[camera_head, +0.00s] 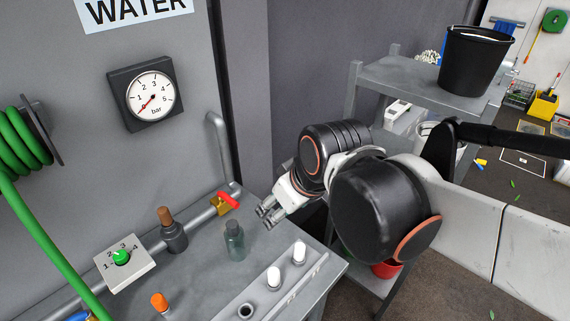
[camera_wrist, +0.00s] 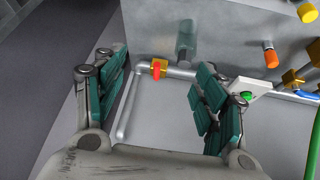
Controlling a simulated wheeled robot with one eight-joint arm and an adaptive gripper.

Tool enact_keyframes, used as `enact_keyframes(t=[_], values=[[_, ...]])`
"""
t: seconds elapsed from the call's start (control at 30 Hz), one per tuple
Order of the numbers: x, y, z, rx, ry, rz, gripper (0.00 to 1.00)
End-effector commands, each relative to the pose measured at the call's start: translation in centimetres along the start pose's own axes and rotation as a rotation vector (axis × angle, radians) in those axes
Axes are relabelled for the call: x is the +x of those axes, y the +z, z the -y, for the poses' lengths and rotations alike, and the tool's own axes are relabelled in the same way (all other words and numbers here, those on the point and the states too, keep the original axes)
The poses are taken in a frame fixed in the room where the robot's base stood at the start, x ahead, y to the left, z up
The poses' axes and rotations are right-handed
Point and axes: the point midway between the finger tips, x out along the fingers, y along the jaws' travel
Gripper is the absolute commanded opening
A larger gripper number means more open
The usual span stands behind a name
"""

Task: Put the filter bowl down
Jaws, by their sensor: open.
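The filter bowl (camera_head: 235,241) is a translucent grey-green cylinder with a darker top. It stands upright on the grey bench (camera_head: 205,278). My gripper (camera_head: 267,213) is to the right of the bowl in the head view, apart from it. In the wrist view the bowl (camera_wrist: 186,42) stands beyond the fingers. My gripper (camera_wrist: 158,80) has its teal-padded fingers spread wide with nothing between them.
A pipe with a red-handled brass valve (camera_head: 226,202) runs along the wall behind the bowl. A dark fitting with a brown top (camera_head: 173,232) and a selector box (camera_head: 123,264) stand left. Two white cartridges (camera_head: 299,253) stand at the bench front. A shelf with a black bucket (camera_head: 473,62) is behind.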

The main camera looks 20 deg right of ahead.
Motion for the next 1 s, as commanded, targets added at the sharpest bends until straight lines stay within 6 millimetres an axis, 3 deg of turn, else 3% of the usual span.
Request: enact_keyframes(t=[0.3,0.67,1.0], values=[[-1.9,2.2,-0.4,0.229,0.07,-0.099,0.65],[-2.0,2.3,-0.4,0.253,0.075,-0.109,0.65],[0.8,3.9,-0.2,0.252,0.074,-0.108,0.65]])
